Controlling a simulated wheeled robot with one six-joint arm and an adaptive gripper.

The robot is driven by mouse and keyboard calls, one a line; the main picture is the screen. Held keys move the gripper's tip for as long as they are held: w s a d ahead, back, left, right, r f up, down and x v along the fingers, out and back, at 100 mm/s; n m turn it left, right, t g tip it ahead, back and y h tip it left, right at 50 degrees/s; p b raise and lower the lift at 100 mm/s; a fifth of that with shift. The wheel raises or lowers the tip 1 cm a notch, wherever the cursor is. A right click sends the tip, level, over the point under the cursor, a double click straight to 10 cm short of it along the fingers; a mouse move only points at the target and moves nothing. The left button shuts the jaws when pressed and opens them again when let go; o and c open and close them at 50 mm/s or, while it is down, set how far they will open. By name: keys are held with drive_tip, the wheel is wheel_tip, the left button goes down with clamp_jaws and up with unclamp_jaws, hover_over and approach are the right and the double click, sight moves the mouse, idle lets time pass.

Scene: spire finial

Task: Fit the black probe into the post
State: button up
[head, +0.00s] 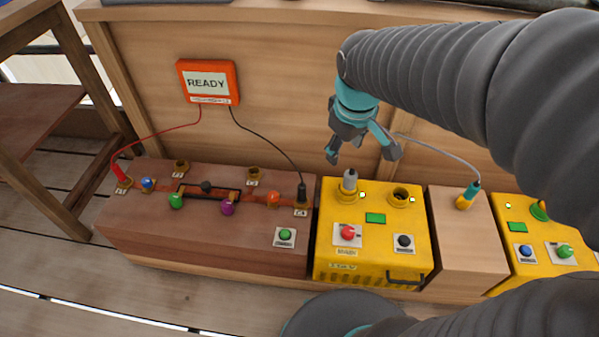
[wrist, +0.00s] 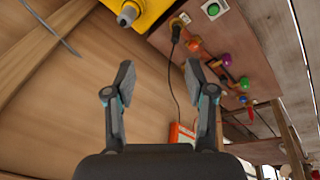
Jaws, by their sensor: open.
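The black probe (head: 302,190) stands upright at the brass post (head: 302,206) at the right end of the brown box; how deep it sits I cannot tell. Its thin black cord runs up to the orange READY meter (head: 207,83). The black probe also shows at the top of the wrist view (wrist: 176,32). My gripper (head: 362,153) is open and empty, in the air above the yellow box, to the right of the probe. In the wrist view my gripper's fingers (wrist: 160,72) are wide apart with bare wood behind them.
The red probe (head: 118,172) is at the left post. Two more posts (head: 181,166) (head: 253,175) stand at the back. A grey plug (head: 350,181) stands in the yellow box (head: 375,255), beside an empty socket (head: 399,196). A teal-handled tool (head: 469,194) stands on the wooden block.

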drive_tip(key=w+a+f+n+g, duration=0.2)
drive_tip(key=w+a+f+n, duration=0.3)
drive_tip(key=w+f, duration=0.3)
drive_tip(key=n+g+h, duration=0.1)
drive_tip(key=n, duration=0.3)
approach(303, 193)
drive_tip(key=f, duration=0.2)
drive_tip(key=w+f, duration=0.1)
drive_tip(key=f, duration=0.1)
drive_tip(key=d+f, duration=0.1)
drive_tip(key=f, duration=0.1)
drive_tip(key=shift+w, duration=0.35)
drive_tip(key=shift+s+d+f+b, duration=0.1)
drive_tip(key=shift+s+f+b, duration=0.05)
drive_tip(key=shift+f, duration=1.2)
drive_tip(key=shift+s+f+b, duration=0.15)
drive_tip(key=shift+s+f, duration=0.05)
drive_tip(key=shift+f, duration=1.15)
clamp_jaws()
